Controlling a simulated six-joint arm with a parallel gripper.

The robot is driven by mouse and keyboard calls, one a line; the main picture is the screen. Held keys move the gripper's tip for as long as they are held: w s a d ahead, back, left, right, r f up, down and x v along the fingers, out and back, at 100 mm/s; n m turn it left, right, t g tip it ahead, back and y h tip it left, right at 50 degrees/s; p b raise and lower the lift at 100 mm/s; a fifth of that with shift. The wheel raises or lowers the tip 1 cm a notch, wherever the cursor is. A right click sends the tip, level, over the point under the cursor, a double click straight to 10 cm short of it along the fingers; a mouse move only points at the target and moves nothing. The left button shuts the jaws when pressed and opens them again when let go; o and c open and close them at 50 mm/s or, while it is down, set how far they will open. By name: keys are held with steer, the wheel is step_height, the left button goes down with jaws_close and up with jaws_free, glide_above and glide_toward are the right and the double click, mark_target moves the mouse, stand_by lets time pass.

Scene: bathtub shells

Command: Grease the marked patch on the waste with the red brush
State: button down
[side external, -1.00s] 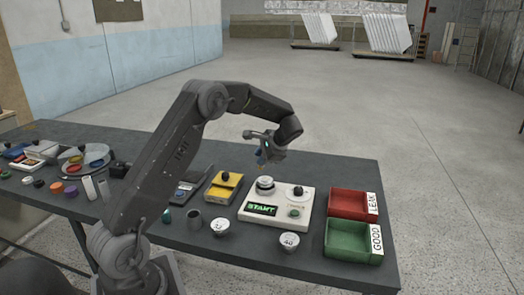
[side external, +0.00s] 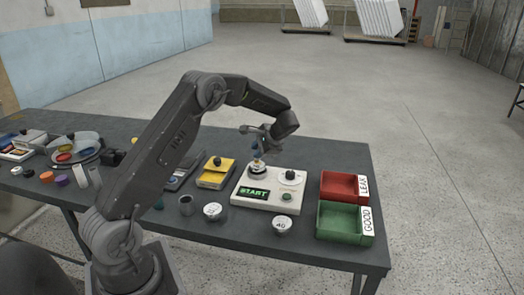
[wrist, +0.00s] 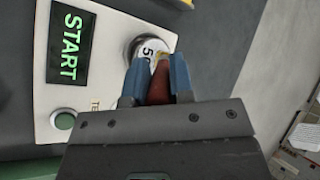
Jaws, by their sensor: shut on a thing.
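The waste (side external: 257,171) is a round metal piece with a white top, on the white tester (side external: 246,204). In the wrist view the waste (wrist: 147,45) shows a "50" mark and a bit of yellow by the fingertips. My gripper (side external: 258,147) is directly above it, pointing down. In the wrist view my gripper's blue fingers (wrist: 157,62) are shut on the red brush (wrist: 160,82). The brush's tip is at or just over the waste's top; I cannot tell whether it touches. The fingers hide part of the top.
The tester has a START display (side external: 254,194) and a green button (side external: 286,196). A red bin (side external: 326,188) and a green bin (side external: 323,222) stand to its right. Two loose wastes, one marked 40 (side external: 282,224), lie in front. A yellow box (side external: 213,180) stands to the left.

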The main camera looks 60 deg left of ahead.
step_height(320, 180, up, 8)
steer(key=s+a, duration=0.1)
stand_by(0.7)
steer(key=shift+s+a, duration=0.1)
stand_by(0.3)
